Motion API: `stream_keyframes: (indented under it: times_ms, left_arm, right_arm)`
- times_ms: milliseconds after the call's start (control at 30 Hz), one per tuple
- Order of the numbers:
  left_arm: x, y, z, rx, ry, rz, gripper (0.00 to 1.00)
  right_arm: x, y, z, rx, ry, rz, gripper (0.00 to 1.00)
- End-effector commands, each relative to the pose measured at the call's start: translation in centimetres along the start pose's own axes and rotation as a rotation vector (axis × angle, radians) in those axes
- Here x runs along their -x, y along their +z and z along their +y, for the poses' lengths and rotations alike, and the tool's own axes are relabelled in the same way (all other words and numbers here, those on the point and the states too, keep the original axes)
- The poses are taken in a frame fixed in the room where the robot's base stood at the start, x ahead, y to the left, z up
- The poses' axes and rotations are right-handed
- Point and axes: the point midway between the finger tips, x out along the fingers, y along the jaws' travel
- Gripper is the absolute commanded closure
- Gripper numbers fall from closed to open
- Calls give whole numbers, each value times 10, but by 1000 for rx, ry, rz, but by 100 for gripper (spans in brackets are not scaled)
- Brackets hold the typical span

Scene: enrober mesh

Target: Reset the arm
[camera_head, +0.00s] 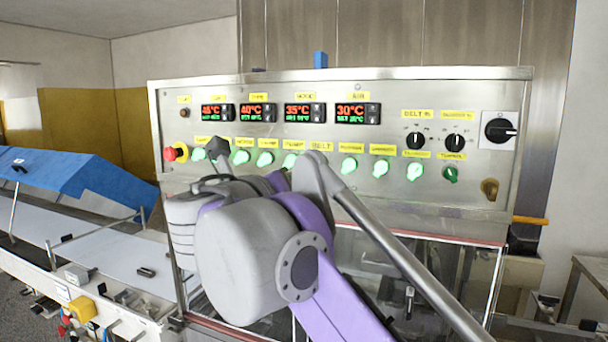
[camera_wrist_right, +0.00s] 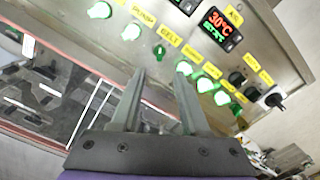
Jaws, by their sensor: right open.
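My right arm, grey and purple, stands before the control panel (camera_head: 425,90) in the head view. My right gripper (camera_wrist_right: 160,70) shows in the right wrist view with its two grey fingers apart and nothing between them. Its fingertips point at the panel (camera_wrist_right: 260,30), just below a dark green knob (camera_wrist_right: 158,50) under the yellow BELT label. I cannot tell how far the tips are from the panel. In the head view the BELT label (camera_head: 321,146) shows, but my arm covers the spot under it. My left gripper is out of view.
Lit green buttons (camera_head: 348,165) line the panel. A red emergency stop (camera_head: 176,152) is at its left end and a black rotary switch (camera_head: 500,130) at its right. A white conveyor (camera_head: 110,258) with a blue cover (camera_head: 75,180) lies left. Clear machine doors are below the panel.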

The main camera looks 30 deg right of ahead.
Motion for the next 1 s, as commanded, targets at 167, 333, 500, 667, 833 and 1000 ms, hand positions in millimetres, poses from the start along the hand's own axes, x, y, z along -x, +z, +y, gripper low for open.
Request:
stream_keyframes:
  times_ms: [167, 333, 500, 667, 833, 1000]
  left_arm:
    - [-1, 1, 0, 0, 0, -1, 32]
    - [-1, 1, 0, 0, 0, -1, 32]
    - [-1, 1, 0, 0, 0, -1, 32]
    - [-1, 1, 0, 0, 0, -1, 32]
    - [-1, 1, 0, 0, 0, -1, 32]
    - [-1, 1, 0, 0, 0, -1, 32]
  right_arm:
    - [12, 0, 0, 0, 1, 0, 55]
    - [13, 0, 0, 0, 0, 0, 55]
    - [13, 0, -1, 0, 0, 0, 55]
    - [12, -1, 0, -6, 1, 4, 55]
    - [9, -48, 13, -197, 32, 116, 55]
    - [15, -162, 48, -687, 39, 402, 55]
